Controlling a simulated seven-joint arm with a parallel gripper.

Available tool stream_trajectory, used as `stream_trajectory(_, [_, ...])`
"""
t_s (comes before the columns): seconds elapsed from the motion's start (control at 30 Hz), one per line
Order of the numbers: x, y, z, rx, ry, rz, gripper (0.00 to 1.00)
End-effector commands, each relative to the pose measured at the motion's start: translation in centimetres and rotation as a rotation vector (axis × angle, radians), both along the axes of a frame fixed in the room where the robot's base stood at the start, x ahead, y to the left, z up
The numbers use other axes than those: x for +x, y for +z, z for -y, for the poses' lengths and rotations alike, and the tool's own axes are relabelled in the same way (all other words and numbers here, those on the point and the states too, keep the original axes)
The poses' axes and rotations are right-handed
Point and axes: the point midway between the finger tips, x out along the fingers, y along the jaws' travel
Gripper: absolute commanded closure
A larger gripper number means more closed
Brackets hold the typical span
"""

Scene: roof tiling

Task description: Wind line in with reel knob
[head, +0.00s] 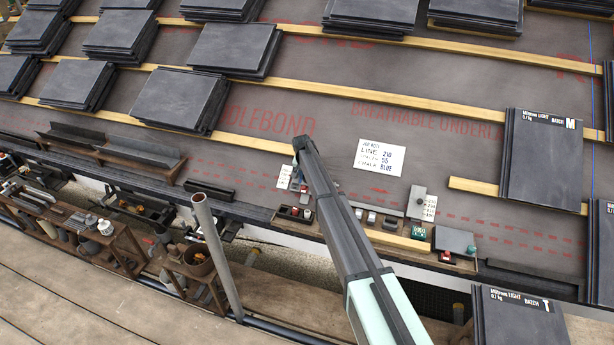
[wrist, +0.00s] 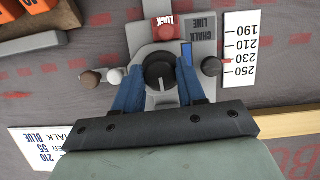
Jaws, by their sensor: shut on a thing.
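In the wrist view, the grey chalk line box (wrist: 200,27) lies on the dark underlay. A round black knob (wrist: 158,70) with a pale pointer line sits at its middle. My gripper (wrist: 161,68) has its blue fingers on either side of this knob and is shut on it. A red lock button (wrist: 166,29) is above the knob. A white scale (wrist: 241,50) marked 190 to 250 stands to the right, with a red mark near 230. In the head view, my arm hides most of the box and the fingers.
A job note (head: 380,157) reading line 210, 55, blue lies right of my arm. A brown knob (wrist: 91,79) and a white knob (wrist: 115,76) stick out left of the box. Slate stacks (head: 181,98) and wooden battens (head: 430,98) cover the roof around.

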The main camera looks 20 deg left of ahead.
Motion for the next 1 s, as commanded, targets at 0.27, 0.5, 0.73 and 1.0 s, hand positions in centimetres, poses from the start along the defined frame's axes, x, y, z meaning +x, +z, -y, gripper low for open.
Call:
stream_trajectory(0.27, [0.02,0.01,-0.04,0.012,-0.014,0.001,0.91])
stream_trajectory(0.5, [0.01,0.01,-0.04,0.011,-0.014,0.001,0.91])
stream_trajectory(0.73, [0.01,0.01,-0.02,0.01,-0.013,0.001,0.38])
stream_trajectory(1.0, [-0.01,0.07,0.0,0.01,-0.013,0.001,0.36])
